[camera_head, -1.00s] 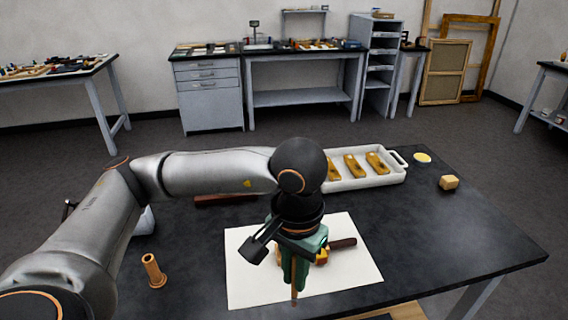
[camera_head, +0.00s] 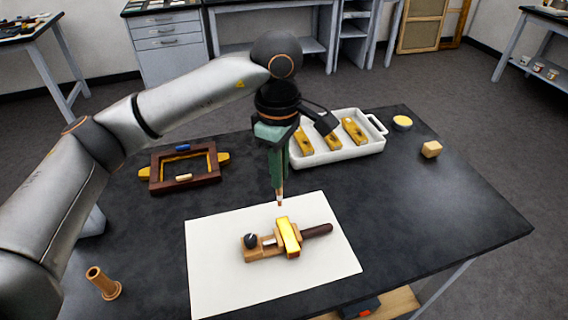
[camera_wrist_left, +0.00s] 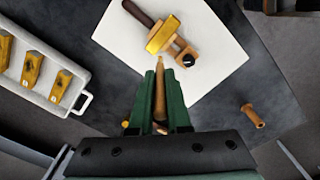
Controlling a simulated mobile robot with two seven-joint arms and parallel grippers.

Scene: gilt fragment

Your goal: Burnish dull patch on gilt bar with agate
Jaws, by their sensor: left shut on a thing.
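The gilt bar (camera_head: 288,237) lies across a wooden clamp (camera_head: 258,253) with a dark handle, on a white sheet (camera_head: 225,285). The bar shows bright yellow; I cannot make out a dull patch. The bar also shows in the left wrist view (camera_wrist_left: 163,34). My left gripper (camera_head: 278,183) points down, with green fingers shut on a slim wooden-handled burnisher (camera_wrist_left: 160,92). Its tip (camera_head: 281,203) shows just behind the bar in the head view and appears apart from it. Whether the tip is agate is too small to tell. My right gripper is not in view.
A white tray (camera_head: 376,145) holding gilt pieces stands behind the sheet. A dark red frame (camera_head: 157,166) lies at left. A brown flanged stand (camera_head: 101,283) is at front left. A yellow dish (camera_head: 402,123) and wooden block (camera_head: 431,149) sit at right.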

